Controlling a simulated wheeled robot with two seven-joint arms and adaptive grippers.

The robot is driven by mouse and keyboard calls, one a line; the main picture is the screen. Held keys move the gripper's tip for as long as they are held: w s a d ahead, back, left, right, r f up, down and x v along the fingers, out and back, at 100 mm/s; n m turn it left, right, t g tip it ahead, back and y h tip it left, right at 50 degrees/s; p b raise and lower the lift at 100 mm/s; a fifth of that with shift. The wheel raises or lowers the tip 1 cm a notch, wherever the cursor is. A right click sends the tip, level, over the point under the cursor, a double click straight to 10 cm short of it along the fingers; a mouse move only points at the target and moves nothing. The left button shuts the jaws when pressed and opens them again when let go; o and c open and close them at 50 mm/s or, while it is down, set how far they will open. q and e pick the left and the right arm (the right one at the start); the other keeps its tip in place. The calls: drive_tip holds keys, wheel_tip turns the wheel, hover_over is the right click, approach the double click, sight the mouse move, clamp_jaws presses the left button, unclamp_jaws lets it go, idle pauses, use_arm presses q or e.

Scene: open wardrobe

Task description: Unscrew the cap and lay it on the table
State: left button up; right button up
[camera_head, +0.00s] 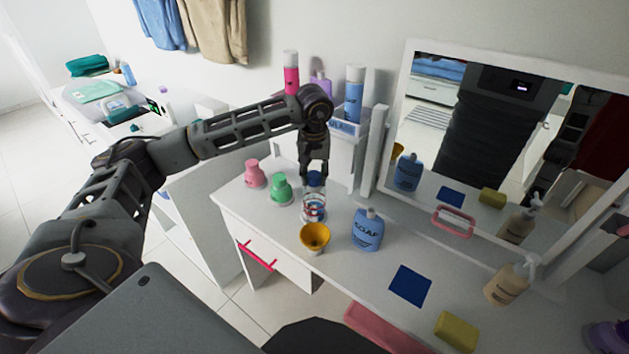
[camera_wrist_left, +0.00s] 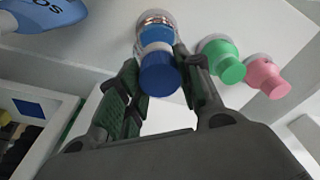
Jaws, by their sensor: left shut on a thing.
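My left gripper (camera_head: 314,176) reaches down over the table (camera_head: 391,254) and is shut on a dark blue cap (camera_wrist_left: 159,76). The cap also shows between the fingers in the head view (camera_head: 315,179). Directly below it stands a small clear bottle (camera_head: 314,209) with reddish bands and light blue inside. In the left wrist view the bottle (camera_wrist_left: 155,28) lines up behind the cap. I cannot tell whether cap and bottle still touch. My right gripper is not in view.
Green (camera_head: 280,187) and pink (camera_head: 254,173) bottles stand left of the clear one. A yellow bowl (camera_head: 314,237) and blue soap bottle (camera_head: 367,230) stand in front and right. A flat blue square (camera_head: 410,286) lies farther right. A mirror (camera_head: 480,135) stands behind.

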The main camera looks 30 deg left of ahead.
use_arm(q)
drive_tip(key=shift+n, duration=2)
drive_tip(key=shift+n+g+y+p, duration=0.35)
drive_tip(key=shift+n+p, duration=0.2)
drive_tip(key=shift+n, duration=1.45)
drive_tip(key=shift+n+g+p, duration=0.25)
drive_tip(key=shift+n+p, duration=0.15)
drive_tip(key=shift+n, duration=1.6)
drive_tip(key=shift+n+g+p, duration=0.3)
drive_tip(key=shift+n+p, duration=0.15)
drive_tip(key=shift+n, duration=1.65)
drive_tip(key=o, duration=1.1)
drive_tip(key=shift+o, duration=0.2)
drive_tip(key=shift+m, duration=0.3)
drive_tip(key=shift+c, duration=0.3)
